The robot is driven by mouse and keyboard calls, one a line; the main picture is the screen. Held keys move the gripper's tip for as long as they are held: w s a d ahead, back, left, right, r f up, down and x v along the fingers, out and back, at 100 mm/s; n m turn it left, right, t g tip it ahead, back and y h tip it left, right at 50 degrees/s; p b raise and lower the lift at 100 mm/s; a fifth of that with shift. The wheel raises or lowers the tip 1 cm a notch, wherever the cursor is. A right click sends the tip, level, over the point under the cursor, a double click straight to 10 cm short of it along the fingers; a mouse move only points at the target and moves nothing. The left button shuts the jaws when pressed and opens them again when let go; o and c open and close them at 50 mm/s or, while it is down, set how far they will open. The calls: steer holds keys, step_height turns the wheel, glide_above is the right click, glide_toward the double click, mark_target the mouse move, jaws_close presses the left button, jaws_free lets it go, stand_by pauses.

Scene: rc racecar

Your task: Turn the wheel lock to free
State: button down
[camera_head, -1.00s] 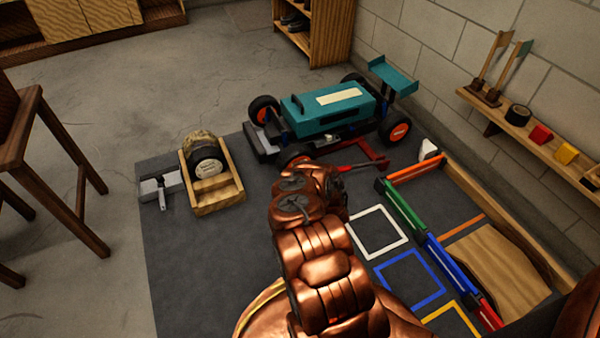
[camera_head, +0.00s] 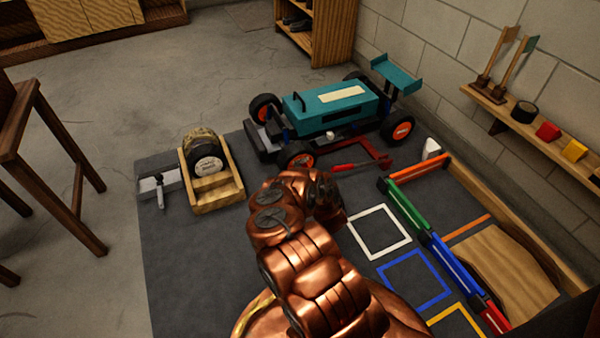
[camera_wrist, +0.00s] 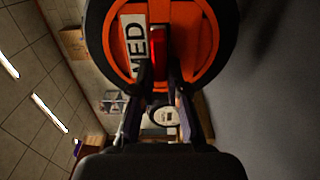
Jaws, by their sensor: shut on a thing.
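The teal racecar (camera_head: 330,105) stands at the back of the dark mat with orange-hubbed wheels. Its near front wheel (camera_head: 302,160) shows just beyond my arm. In the wrist view an orange wheel (camera_wrist: 192,42) with a black tyre and a white "MED" label fills the top. A red piece (camera_wrist: 156,42), which looks like the wheel lock, lies at the hub between my fingertips. My gripper (camera_wrist: 158,72) is shut on this red piece; the exact contact is dark and blurred. My arm hides the gripper in the head view.
A red-handled tool (camera_head: 360,165) lies right of the front wheel. A wooden cradle (camera_head: 217,195) with a spare wheel stands left, beside a grey clamp-like block (camera_head: 160,187). Green, blue and red dividers edge the right side. The mat's front left is clear.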

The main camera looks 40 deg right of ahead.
stand_by(0.3)
steer(key=c, duration=1.2)
jaws_free()
steer(key=shift+o, duration=0.2)
steer(key=v, duration=1.2)
